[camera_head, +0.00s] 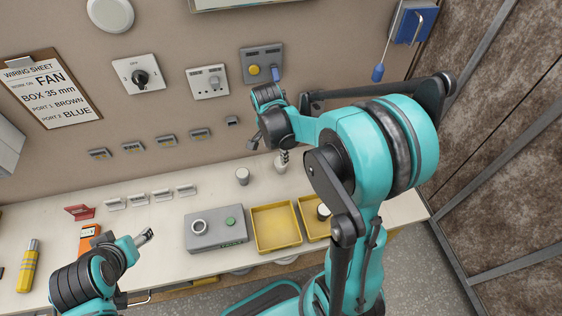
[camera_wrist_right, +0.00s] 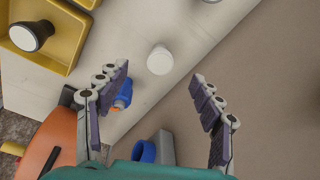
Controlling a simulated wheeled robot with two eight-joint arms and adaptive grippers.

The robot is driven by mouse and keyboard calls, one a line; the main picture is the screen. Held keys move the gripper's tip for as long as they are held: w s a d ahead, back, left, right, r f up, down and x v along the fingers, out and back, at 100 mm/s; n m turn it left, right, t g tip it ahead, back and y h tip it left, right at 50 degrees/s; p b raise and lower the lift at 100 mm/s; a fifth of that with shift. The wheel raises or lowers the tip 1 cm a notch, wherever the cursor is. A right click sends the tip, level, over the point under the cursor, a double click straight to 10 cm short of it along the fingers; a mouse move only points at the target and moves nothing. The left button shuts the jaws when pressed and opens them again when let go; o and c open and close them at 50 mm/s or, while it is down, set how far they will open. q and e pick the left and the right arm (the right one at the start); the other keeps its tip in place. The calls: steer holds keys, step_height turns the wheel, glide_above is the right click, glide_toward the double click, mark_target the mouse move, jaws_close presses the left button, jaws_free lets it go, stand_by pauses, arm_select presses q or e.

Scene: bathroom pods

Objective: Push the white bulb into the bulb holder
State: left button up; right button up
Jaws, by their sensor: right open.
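A white round-topped piece (camera_wrist_right: 159,60), which may be the white bulb, stands on the bench ahead of my right fingertips in the right wrist view. It seems to be the pale cylinder (camera_head: 242,176) near the wall in the head view. My right gripper (camera_wrist_right: 168,85) is open and empty, its fingers spread. In the head view my right gripper (camera_head: 268,135) is above the back of the bench. A similar white-topped, dark-rimmed piece (camera_wrist_right: 31,37) lies in a yellow tray. I cannot tell which part is the bulb holder. My left gripper (camera_head: 145,237) is low over the bench's left part.
Yellow trays (camera_head: 275,229) sit at the bench's front beside a grey box (camera_head: 215,240) with a ring and green button. Switch plates (camera_head: 139,73) line the wall. A blue part (camera_wrist_right: 121,94) and a blue ring (camera_wrist_right: 144,151) lie near my right fingers.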

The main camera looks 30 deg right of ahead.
mark_target(279, 163)
steer(key=shift+w+d+f+m+g, duration=0.2)
steer(key=shift+w+d+f+m, duration=0.15)
steer(key=shift+f+m, duration=0.2)
steer(key=shift+w+d+f+m+g, duration=0.25)
steer(key=shift+d+f+m, duration=0.15)
steer(key=shift+f, duration=0.2)
steer(key=shift+d+f+m, duration=0.1)
steer(key=shift+f+m, duration=0.15)
steer(key=shift+f, duration=0.1)
step_height(279, 163, down, 3)
steer(key=shift+d+r, duration=0.15)
steer(key=shift+r, duration=0.05)
steer(key=f, duration=0.2)
steer(key=d+f+b, duration=0.1)
steer(key=f, duration=0.2)
steer(key=shift+w+f+b, duration=0.1)
steer(key=shift+w+b, duration=0.1)
steer(key=shift+b, duration=0.1)
steer(key=shift+c, duration=0.9)
steer(key=c, duration=1.1)
